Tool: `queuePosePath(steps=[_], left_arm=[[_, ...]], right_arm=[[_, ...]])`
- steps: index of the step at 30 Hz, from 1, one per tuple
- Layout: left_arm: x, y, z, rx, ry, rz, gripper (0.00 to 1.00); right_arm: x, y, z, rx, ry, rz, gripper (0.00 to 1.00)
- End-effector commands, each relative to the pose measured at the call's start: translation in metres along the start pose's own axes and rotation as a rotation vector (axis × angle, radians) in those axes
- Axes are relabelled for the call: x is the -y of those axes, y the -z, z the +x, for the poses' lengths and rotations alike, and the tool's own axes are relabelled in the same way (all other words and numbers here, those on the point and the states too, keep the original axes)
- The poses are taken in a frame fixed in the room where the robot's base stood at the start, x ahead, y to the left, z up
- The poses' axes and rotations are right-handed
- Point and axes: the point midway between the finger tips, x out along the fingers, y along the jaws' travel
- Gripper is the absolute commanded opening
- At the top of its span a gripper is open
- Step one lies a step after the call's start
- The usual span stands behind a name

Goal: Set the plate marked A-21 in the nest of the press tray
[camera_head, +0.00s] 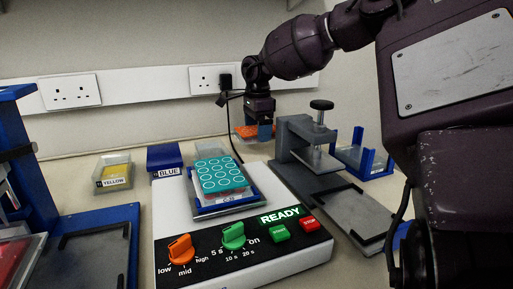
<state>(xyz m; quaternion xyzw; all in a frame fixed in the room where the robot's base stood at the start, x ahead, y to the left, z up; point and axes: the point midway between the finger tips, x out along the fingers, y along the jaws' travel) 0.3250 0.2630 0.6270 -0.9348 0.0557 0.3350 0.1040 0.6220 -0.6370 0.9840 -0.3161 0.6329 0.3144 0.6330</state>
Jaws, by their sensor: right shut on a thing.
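My right gripper (260,118) points down at the back of the bench, behind the white machine. It is shut on a plate with an orange top (246,132); I cannot read a label on it, so I cannot tell whether it is A-21. The grey press tray (345,206) runs toward the front right from the grey press (302,140). Black corner brackets mark a nest on it, and the nest looks empty. The held plate is behind and left of this nest. My left gripper is not in view.
A white machine (295,258) with knobs and a READY display carries a teal-topped plate (222,175) in a blue holder. A blue stand with a grey bed (95,262) is at left.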

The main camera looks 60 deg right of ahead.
Motion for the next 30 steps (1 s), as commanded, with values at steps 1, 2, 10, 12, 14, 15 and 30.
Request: queuePosePath(steps=[1,2,10,12,14,15,30], left_arm=[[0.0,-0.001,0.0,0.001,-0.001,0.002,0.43],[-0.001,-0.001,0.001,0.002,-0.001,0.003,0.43],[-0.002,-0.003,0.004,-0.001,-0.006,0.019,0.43],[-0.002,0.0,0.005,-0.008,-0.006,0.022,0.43],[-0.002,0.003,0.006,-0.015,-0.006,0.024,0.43],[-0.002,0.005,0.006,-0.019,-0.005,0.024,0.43],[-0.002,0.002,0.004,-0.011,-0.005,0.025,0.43]], right_arm=[[0.0,0.0,0.007,-0.002,-0.004,0.0,0.63],[0.0,0.0,0.012,-0.003,-0.005,0.001,0.63],[0.0,0.0,0.052,-0.003,-0.005,0.001,0.63],[0.0,0.0,0.055,-0.003,-0.004,0.001,0.63],[0.0,0.0,0.055,-0.002,-0.002,0.001,0.63],[0.0,0.0,0.055,-0.001,-0.001,0.001,0.63],[0.0,0.0,0.057,0.0,-0.001,0.001,1.0]])
